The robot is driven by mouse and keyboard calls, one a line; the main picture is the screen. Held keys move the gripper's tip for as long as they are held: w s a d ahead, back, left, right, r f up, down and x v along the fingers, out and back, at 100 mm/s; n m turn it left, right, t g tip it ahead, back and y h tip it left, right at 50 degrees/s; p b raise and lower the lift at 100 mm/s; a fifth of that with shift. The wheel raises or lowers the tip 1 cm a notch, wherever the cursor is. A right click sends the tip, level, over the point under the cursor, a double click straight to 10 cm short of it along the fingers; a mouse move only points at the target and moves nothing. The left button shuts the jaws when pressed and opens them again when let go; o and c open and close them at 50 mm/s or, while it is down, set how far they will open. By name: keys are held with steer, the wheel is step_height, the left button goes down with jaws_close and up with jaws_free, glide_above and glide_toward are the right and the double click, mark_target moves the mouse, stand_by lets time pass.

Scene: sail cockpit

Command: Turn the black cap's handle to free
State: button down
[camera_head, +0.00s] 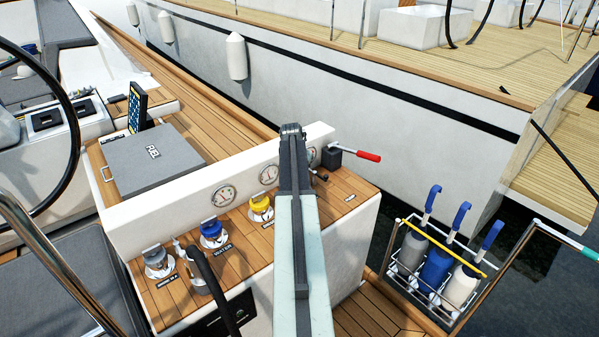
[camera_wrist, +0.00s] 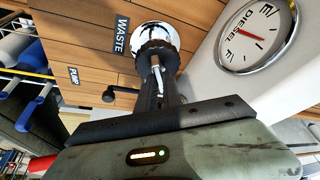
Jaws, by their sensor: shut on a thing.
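The black cap (camera_wrist: 152,29) sits in a shiny round deck fitting beside the WASTE label in the wrist view. In the head view my own arm hides it. My gripper (camera_wrist: 156,76) reaches in from below in the wrist view, with its jaws shut at the cap's small metal handle (camera_wrist: 156,62). The jaws cover part of the handle, so its exact turn is hard to read. The gripper's tip is hidden behind the arm in the head view.
Yellow (camera_head: 261,204), blue (camera_head: 211,229) and grey (camera_head: 154,254) caps stand left of my arm. A gauge panel (camera_head: 235,180) runs behind them; its diesel gauge (camera_wrist: 258,33) is close to my gripper.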

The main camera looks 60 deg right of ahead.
steer(key=n+t, duration=0.1)
steer(key=n, duration=0.1)
steer(key=n+y, duration=0.1)
steer(key=n, duration=0.2)
steer(key=shift+s+d+n+t, duration=0.2)
steer(key=shift+n+t, duration=0.1)
steer(key=shift+t, duration=0.1)
steer(key=n+y, duration=0.1)
steer(key=n, duration=0.1)
steer(key=n+t, duration=0.1)
steer(key=n, duration=0.2)
steer(key=shift+n+y, duration=0.3)
steer(key=shift+y, duration=0.1)
steer(key=shift+n, duration=0.3)
steer(key=c, duration=1.5)
jaws_free()
steer(key=d+p+v, duration=0.1)
steer(key=p+v, duration=0.6)
steer(key=shift+s+a+r, duration=0.3)
steer(key=shift+a+r, duration=0.05)
steer(key=shift+a, duration=0.1)
